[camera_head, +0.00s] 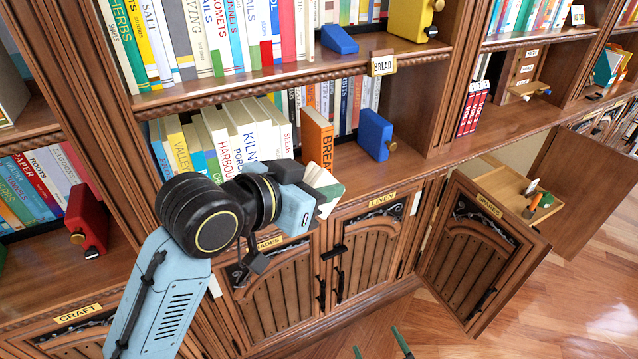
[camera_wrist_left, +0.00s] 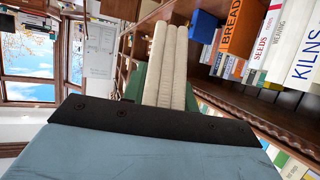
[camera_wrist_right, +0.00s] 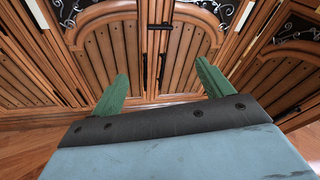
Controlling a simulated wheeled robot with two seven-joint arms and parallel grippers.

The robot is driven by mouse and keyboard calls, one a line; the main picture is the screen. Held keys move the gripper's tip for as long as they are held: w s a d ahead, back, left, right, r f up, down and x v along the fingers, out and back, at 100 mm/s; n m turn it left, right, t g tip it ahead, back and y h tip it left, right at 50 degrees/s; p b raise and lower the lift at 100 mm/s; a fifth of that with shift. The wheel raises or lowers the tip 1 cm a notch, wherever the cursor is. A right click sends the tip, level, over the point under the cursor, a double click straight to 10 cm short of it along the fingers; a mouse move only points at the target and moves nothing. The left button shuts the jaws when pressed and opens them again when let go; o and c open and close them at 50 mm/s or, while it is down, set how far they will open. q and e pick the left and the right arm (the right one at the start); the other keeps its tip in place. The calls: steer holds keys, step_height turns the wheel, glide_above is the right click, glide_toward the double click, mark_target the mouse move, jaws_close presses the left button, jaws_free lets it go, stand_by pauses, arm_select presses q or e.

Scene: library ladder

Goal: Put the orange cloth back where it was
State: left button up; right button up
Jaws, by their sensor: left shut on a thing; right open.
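No orange cloth can be made out. My left gripper (camera_head: 326,190) is in front of the lower open shelf, above the shut cupboard doors. It is shut on a cream, ribbed thing (camera_wrist_left: 166,65), mostly hidden by the gripper in the head view; I cannot tell what it is. My right gripper (camera_wrist_right: 162,76) is open and empty, facing the shut cupboard doors; only its green fingertips show in the head view (camera_head: 380,348). A small orange item (camera_head: 529,212) lies on a pull-out tray (camera_head: 498,186) in the open cupboard; its kind is unclear.
The LINEN door (camera_head: 368,250) is shut. The SPARES door (camera_head: 470,255) stands open and juts out. An orange BREAD book (camera_head: 317,138) and a blue bookend (camera_head: 376,134) stand on the shelf, with bare shelf to their right. The wooden floor (camera_head: 560,300) is clear at right.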

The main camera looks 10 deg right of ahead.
steer(key=s+d+f+m+g+h, duration=0.3)
steer(key=s+d+f+m+g, duration=0.25)
steer(key=f+m, duration=0.3)
steer(key=s+d+f+m+g+h, duration=0.2)
steer(key=s+d+f+m+g, duration=0.3)
steer(key=f+m, duration=0.4)
arm_select(q)
steer(key=a+f+n+t+y, duration=0.2)
steer(key=a+f+n+y, duration=0.2)
steer(key=a, duration=0.8)
steer(key=s+a+f+n+t+y, duration=0.1)
steer(key=a+f+n+t+y, duration=0.2)
steer(key=a, duration=1)
step_height(320, 180, down, 2)
steer(key=n+y, duration=0.3)
steer(key=shift+s+a, duration=0.25)
steer(key=shift+a, duration=0.05)
arm_select(e)
steer(key=s+a+f+m+g+y, duration=0.1)
steer(key=s+f+m+g, duration=0.1)
steer(key=s+m, duration=0.8)
steer(key=s+a+f+m+g+y, duration=0.1)
steer(key=s+a+f+m+g, duration=0.1)
steer(key=s+m, duration=0.8)
steer(key=shift+s+a+f+m+y, duration=0.15)
steer(key=shift+s+f+m+y, duration=0.25)
steer(key=shift+f+m, duration=0.4)
arm_select(q)
steer(key=shift+f, duration=0.1)
